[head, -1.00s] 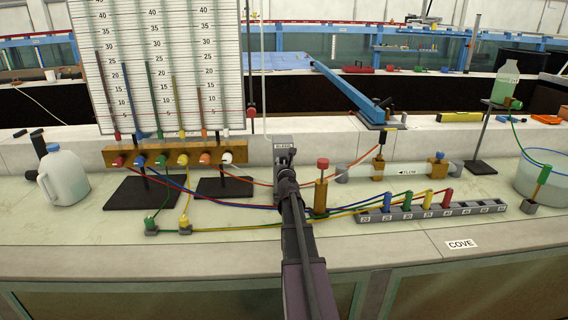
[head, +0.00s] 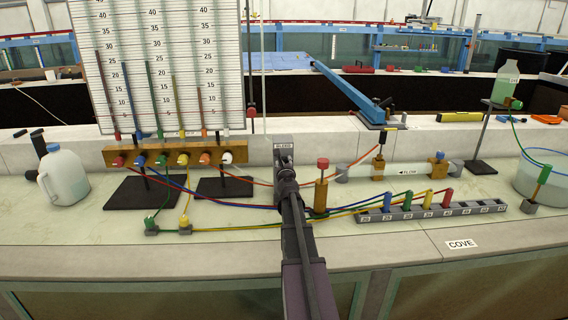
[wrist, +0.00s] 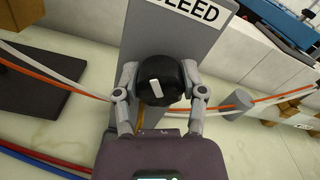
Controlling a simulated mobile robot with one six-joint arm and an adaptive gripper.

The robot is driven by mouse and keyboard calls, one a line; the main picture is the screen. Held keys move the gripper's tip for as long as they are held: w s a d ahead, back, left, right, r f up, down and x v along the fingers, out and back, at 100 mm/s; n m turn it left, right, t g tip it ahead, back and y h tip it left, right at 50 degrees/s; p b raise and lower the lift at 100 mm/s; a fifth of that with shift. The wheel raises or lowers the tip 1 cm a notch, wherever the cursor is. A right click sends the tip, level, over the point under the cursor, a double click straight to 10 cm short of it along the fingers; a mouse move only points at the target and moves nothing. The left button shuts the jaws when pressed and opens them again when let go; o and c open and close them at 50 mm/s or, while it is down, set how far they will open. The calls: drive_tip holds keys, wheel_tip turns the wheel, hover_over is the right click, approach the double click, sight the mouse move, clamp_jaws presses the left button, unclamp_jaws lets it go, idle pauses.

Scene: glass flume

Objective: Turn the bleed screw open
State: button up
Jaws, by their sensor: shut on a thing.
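The bleed screw (wrist: 161,78) is a round black knob with a white mark on its face, in the middle of the wrist view. It sits on the front of a grey post (wrist: 184,32) labelled BLEED. My gripper (wrist: 161,88) is shut on the knob, with one grey finger on each side of it. In the head view the grey post (head: 284,150) stands at the centre, and my arm and gripper (head: 286,180) hide most of the knob.
Orange and white tubes (wrist: 62,75) run behind the post. A manifold with coloured taps (head: 125,156) is at left. A numbered rack with coloured plugs (head: 470,209) lies at right.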

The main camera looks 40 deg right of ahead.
drive_tip(key=n, duration=0.4)
drive_tip(key=shift+w+n, duration=0.1)
drive_tip(key=shift+n, duration=0.2)
drive_tip(key=n, duration=0.3)
drive_tip(key=shift+n, duration=0.4)
drive_tip(key=n, duration=0.8)
drive_tip(key=shift+f+n, duration=0.1)
drive_tip(key=shift+n, duration=0.2)
drive_tip(key=o, duration=1.1)
drive_tip(key=shift+o, duration=0.2)
